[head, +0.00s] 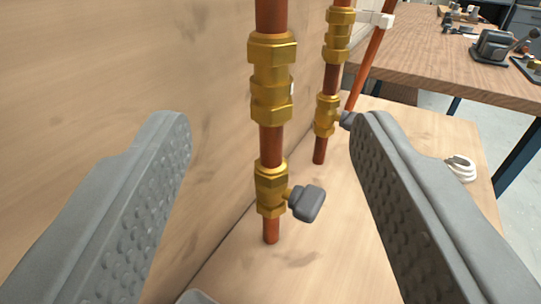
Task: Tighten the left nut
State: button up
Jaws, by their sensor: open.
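My gripper (270,150) is open, with one grey textured finger at the left and one at the right of the head view. Between the fingers, and apart from both, stands an upright copper pipe (270,145). It carries a brass fitting with hex nuts (272,78) high up and a brass valve (270,190) with a grey handle (307,203) lower down. A second copper pipe (330,78) stands behind it to the right, with a brass fitting (338,35) and a lower brass valve (326,116). Its grey handle is partly hidden by the right finger.
A wooden wall (110,70) rises close on the left. A wooden base board (300,265) lies below the pipes. A thinner copper pipe (368,62) leans in a white clip (376,19). A workbench (440,58) with tools and a vise (493,46) stands at the back right.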

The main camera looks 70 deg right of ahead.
jog(key=shift+v, duration=2.1)
jog(key=s+a+r+n+t+y, duration=0.3)
jog(key=a+r+n+t+y, duration=0.1)
jog(key=a+r+t, duration=0.25)
jog(key=s+a+r+n+t+y, duration=0.3)
jog(key=a+r+n+t+y, duration=0.1)
jog(key=a+r+t, duration=0.25)
jog(key=s+a+f+n+y, duration=0.2)
jog(key=s+a+n+y, duration=0.1)
jog(key=s, duration=0.5)
jog(key=s+a+f+n+y, duration=0.3)
jog(key=s+a+y, duration=0.3)
jog(key=s, duration=0.2)
jog(key=shift+s+f+n+g, duration=0.25)
jog(key=shift+s+n+g, duration=0.05)
jog(key=shift+s+n, duration=0.1)
jog(key=shift+w, duration=0.1)
